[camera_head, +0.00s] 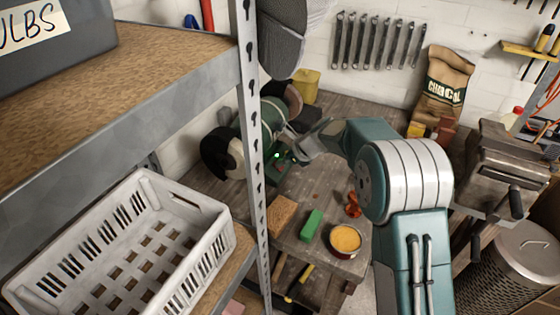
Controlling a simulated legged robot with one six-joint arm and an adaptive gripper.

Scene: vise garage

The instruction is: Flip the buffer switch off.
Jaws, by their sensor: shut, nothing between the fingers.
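The switch itself is too small or hidden by my gripper to make out. I cannot tell whether the fingers touch the buffer.
A metal shelf post (254,160) stands just left of my arm. A white crate (120,255) sits on the lower shelf. On the workbench (318,180) are a sponge (282,214), a green block (311,225), a red clamp-like item (352,206) and an open tin (345,240). A vise (500,165) stands right.

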